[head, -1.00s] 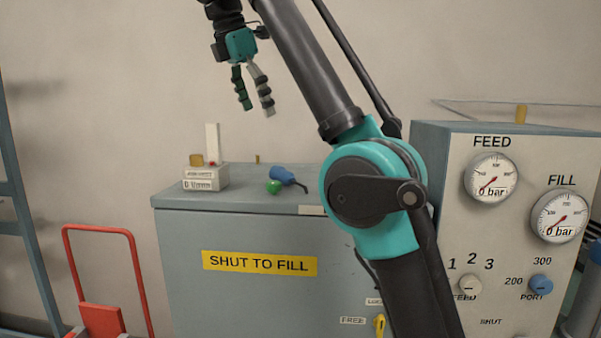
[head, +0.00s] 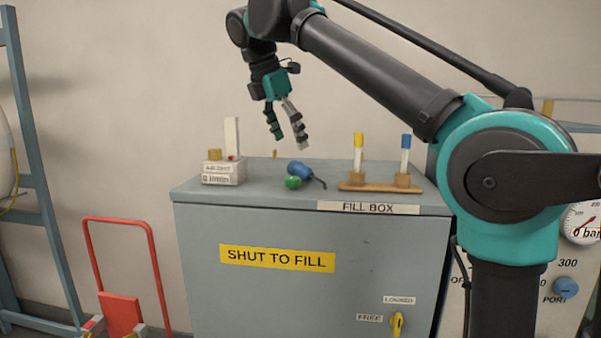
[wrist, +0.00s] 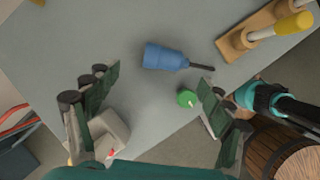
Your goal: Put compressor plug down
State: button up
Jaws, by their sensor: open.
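A blue body with a thin dark stem (head: 299,170) lies on its side on top of the fill box (head: 205,190). A small round green piece (head: 293,183) lies beside it. I cannot tell for sure which of them is the compressor plug. My gripper (head: 289,142) is open and empty above them in the head view, fingers pointing down. In the wrist view my gripper (wrist: 160,98) has its fingers wide apart. The blue body (wrist: 164,57) lies beyond the fingertips there, and the green piece (wrist: 187,98) shows close by the right finger.
A small labelled block (head: 222,172) with a white upright stands at the left of the box top. A wooden rack with yellow- and blue-capped tubes (head: 380,188) stands at the right. A red hand truck (head: 120,222) and blue frame are at left. A gauge panel (head: 583,245) is at right.

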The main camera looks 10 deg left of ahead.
aim_at(300, 165)
jog(key=x, duration=0.2)
jog(key=shift+w+d+f, duration=0.1)
jog(key=shift+f, duration=0.2)
jog(key=shift+s+d+x, duration=0.15)
jog(key=shift+x, duration=1.2)
jog(key=shift+s+d+x, duration=0.15)
jog(key=shift+x, duration=1.15)
jog(key=c, duration=1.4)
jog(key=shift+r, duration=0.1)
